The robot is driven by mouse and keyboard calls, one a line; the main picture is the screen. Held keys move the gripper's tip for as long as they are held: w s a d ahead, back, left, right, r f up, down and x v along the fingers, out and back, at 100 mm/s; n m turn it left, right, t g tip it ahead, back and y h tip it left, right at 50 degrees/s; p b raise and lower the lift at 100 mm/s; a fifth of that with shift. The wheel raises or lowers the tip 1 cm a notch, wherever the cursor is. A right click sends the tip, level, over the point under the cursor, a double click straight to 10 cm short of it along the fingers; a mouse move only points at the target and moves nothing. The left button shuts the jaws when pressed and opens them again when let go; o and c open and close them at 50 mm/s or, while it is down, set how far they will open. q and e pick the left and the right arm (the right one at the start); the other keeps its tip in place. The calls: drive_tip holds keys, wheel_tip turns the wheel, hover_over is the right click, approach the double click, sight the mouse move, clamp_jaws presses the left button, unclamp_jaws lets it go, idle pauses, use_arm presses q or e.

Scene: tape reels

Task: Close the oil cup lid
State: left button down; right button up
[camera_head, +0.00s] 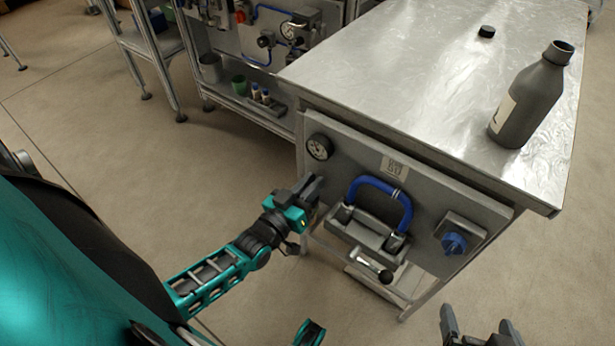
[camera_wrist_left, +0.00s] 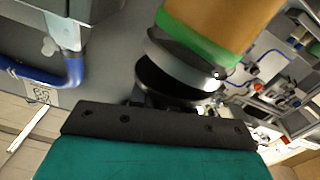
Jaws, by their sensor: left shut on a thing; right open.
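My left gripper (camera_head: 312,190) is at the left edge of the machine's front panel, below the gauge, and hides the oil cup in the head view. In the left wrist view, what looks like the oil cup (camera_wrist_left: 225,25) is amber with a green band. A grey ring and a round dark lid (camera_wrist_left: 170,85) are at its end, just beyond the black gripper body. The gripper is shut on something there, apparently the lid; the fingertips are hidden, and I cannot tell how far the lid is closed. My right gripper (camera_head: 479,332) is open and empty at the bottom right, away from the panel.
The front panel carries a gauge (camera_head: 319,147), a blue hose (camera_head: 380,187), a blue knob (camera_head: 454,243) and a lever with a black ball (camera_head: 386,276). A grey bottle (camera_head: 530,100) and a black cap (camera_head: 487,31) stand on the metal tabletop (camera_head: 400,70).

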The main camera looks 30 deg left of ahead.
use_arm(q)
drive_tip(key=shift+d+f+m, duration=0.2)
drive_tip(key=shift+f+m, duration=0.05)
drive_tip(key=shift+m, duration=0.45)
drive_tip(key=shift+d+f+m, duration=0.2)
drive_tip(key=shift+f+m, duration=0.05)
drive_tip(key=shift+m, duration=0.45)
drive_tip(key=shift+f, duration=0.1)
drive_tip(key=c, duration=1.2)
unclamp_jaws()
drive_tip(key=shift+o, duration=0.2)
drive_tip(key=shift+s, duration=0.1)
drive_tip(key=s+a+p, duration=0.1)
drive_tip(key=s+p, duration=0.1)
drive_tip(key=s, duration=1)
drive_tip(key=shift+s, duration=0.4)
